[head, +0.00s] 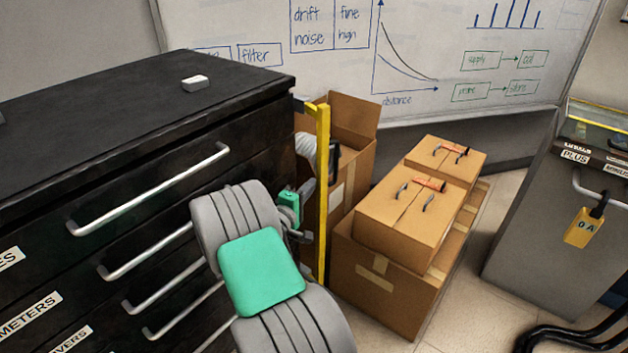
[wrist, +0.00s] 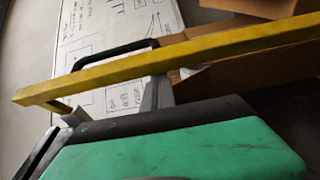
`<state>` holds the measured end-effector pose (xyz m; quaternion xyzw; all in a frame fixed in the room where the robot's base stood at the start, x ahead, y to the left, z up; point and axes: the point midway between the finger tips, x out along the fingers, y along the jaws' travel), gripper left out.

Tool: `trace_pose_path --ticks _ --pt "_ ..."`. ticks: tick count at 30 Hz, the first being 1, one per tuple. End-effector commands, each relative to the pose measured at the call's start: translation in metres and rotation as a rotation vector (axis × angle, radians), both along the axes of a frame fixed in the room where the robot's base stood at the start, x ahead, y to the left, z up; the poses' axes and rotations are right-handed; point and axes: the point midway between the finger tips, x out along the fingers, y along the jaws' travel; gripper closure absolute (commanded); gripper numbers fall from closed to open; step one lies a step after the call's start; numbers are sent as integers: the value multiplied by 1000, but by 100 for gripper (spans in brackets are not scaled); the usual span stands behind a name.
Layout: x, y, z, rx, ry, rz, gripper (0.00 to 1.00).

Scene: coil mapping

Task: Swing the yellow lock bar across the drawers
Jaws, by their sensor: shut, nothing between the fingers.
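The yellow lock bar (head: 323,200) stands upright at the right front corner of the black drawer cabinet (head: 130,120), with a short arm at its top reaching back to the cabinet. It is clear of the drawer fronts. A dark handle (head: 334,160) sits on its right side. In the wrist view the bar (wrist: 190,50) crosses the whole picture at a slant, with the black handle (wrist: 110,52) beyond it. My gripper (head: 303,237) is shut and empty, just left of the bar, partly hidden by my arm. I cannot tell whether it touches the bar.
Cardboard boxes (head: 385,285) are stacked to the right of the bar, with an open box (head: 358,140) behind it. A grey bin (head: 540,220) stands farther right, with black cables (head: 570,335) on the floor. Silver drawer handles (head: 150,195) stick out from the cabinet. A whiteboard (head: 430,60) is behind.

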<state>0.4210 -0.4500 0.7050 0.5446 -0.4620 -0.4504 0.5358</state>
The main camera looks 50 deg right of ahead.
Motion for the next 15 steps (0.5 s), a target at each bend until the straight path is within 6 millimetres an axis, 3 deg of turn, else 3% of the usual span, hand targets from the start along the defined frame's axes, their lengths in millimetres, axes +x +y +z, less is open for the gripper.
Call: trace_pose_path --ticks 1,6,15 --pt "-15 8 -6 5 29 -28 100" --pt "-13 28 -6 3 26 -21 100" --pt "-4 35 -4 0 15 -2 100"
